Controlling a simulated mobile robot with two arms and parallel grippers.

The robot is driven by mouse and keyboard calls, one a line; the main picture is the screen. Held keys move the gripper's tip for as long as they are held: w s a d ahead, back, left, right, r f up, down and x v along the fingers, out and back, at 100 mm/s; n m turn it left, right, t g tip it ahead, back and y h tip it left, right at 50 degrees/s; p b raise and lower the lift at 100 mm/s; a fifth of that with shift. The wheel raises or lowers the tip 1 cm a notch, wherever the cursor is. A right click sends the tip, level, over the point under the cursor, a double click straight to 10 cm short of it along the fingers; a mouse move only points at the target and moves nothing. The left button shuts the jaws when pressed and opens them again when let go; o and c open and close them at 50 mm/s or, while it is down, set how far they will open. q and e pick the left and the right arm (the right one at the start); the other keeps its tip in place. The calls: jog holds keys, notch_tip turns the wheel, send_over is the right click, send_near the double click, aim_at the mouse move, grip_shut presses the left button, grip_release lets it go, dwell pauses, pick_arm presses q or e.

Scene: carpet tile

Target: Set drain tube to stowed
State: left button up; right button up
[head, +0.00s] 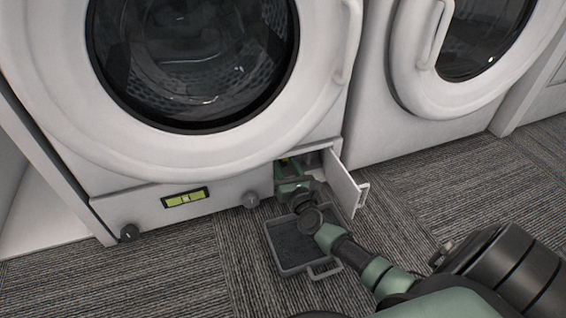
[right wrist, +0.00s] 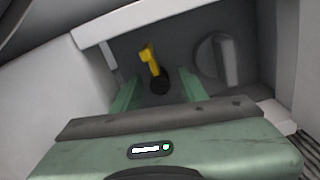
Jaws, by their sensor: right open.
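The drain tube (right wrist: 151,60) looks like a short yellow piece above a dark round end, inside the open compartment of the washer. My left gripper is out of view.
The compartment's small door (head: 345,184) stands open to the right of my gripper. A round grey knob (right wrist: 210,57) sits right of the tube. A shallow dark tray (head: 285,262) lies on the carpet below the opening. A second washer (head: 375,125) stands to the right.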

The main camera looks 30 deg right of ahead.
jog(key=p+v, duration=0.2)
jog(key=v, duration=0.5)
jog(key=shift+s, duration=0.15)
dwell(0.3)
